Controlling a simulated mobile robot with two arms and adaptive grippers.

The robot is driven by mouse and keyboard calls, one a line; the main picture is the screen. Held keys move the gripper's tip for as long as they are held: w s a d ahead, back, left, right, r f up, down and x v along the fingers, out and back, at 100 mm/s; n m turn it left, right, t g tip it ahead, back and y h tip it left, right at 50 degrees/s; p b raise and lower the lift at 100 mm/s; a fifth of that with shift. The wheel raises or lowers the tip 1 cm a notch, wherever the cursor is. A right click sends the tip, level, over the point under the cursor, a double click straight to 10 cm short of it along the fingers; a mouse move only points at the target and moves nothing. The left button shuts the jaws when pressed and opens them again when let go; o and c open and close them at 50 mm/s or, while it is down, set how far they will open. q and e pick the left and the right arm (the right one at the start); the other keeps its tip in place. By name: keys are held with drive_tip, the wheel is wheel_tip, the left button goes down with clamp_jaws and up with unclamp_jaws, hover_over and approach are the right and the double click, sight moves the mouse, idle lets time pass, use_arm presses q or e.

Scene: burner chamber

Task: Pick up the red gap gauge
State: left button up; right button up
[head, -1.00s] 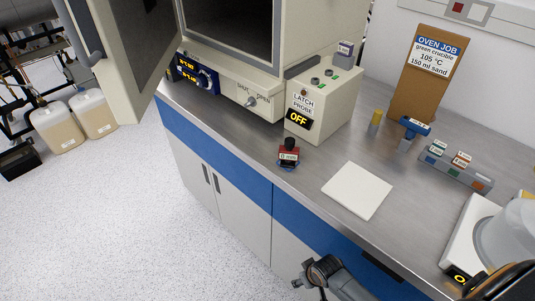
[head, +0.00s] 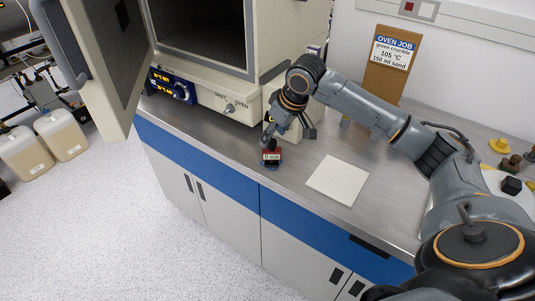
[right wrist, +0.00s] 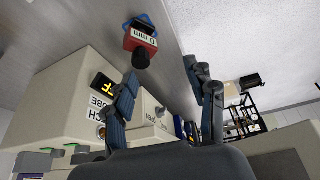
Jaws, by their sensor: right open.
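The red gap gauge (head: 272,156) stands on the steel bench top, near its front edge. It has a black knob, a white label reading "0 mm" and a blue base. In the right wrist view the gauge (right wrist: 142,40) is beyond the fingertips, its knob pointing towards my gripper. My right gripper (head: 287,137) is open and empty, just above and behind the gauge in the head view. In the right wrist view the fingers of the gripper (right wrist: 162,74) are spread, with the knob nearer the left finger. No contact can be made out. My left gripper is not in view.
A white pad (head: 338,180) lies right of the gauge. The oven (head: 205,75) stands behind, its door (head: 95,60) open at left. The latch probe box (right wrist: 70,95) is beside my gripper. A cardboard sign (head: 388,65) stands at the back.

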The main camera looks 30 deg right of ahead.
approach(272, 141)
drive_tip(key=shift+m, duration=0.4)
drive_tip(key=p+x, duration=0.3)
drive_tip(key=x, duration=0.7)
drive_tip(key=shift+f+p, duration=0.2)
drive_tip(key=shift+p, duration=0.1)
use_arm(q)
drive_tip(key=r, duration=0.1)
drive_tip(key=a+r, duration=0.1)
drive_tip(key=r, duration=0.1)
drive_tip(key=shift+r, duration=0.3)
use_arm(e)
clamp_jaws()
drive_tip(key=shift+r, duration=0.1)
